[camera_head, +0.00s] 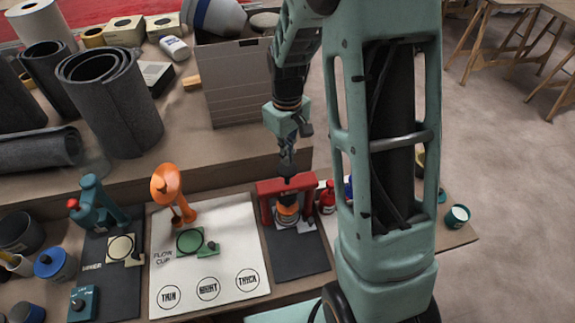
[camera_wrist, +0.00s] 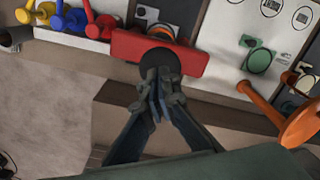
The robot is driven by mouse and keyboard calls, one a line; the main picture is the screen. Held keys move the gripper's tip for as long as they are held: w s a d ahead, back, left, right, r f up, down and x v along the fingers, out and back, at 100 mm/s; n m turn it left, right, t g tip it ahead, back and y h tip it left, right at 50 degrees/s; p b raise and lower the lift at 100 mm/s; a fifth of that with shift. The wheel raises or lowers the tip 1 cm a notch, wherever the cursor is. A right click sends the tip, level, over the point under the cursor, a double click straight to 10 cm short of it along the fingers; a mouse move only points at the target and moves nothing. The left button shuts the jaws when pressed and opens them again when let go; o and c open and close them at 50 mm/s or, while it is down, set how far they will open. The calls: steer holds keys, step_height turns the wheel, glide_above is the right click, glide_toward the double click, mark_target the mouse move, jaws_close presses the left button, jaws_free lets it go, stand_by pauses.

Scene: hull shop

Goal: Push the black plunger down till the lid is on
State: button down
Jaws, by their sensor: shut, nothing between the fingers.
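The red press frame (camera_head: 286,187) stands on a dark mat at the bench front; it also shows in the wrist view (camera_wrist: 190,62). The black plunger (camera_wrist: 156,56) sits at the middle of its crossbar. Below the bar an orange round part (camera_head: 287,200) shows, with a pale piece near its base; whether this is the lid, and how it sits, I cannot tell. My gripper (camera_head: 287,168) is shut and empty, pointing down right over the plunger. In the wrist view my fingertips (camera_wrist: 154,85) overlap the plunger's edge; contact is unclear.
An orange lamp-like stand (camera_head: 167,185) and a white board (camera_head: 210,262) with labelled circles lie to the left. Small red and blue containers stand right of the press, red (camera_head: 327,198). A grey box (camera_head: 235,85) stands behind. My arm hides part of the bench's right side.

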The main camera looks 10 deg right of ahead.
mark_target(287, 172)
steer(key=shift+f, duration=0.15)
stand_by(0.5)
steer(key=shift+f+b, duration=2.15)
steer(key=shift+f, duration=0.5)
steer(key=shift+f+b, duration=0.35)
steer(key=shift+f, duration=0.15)
steer(key=shift+r+p, duration=3.95)
steer(key=shift+r, duration=1.65)
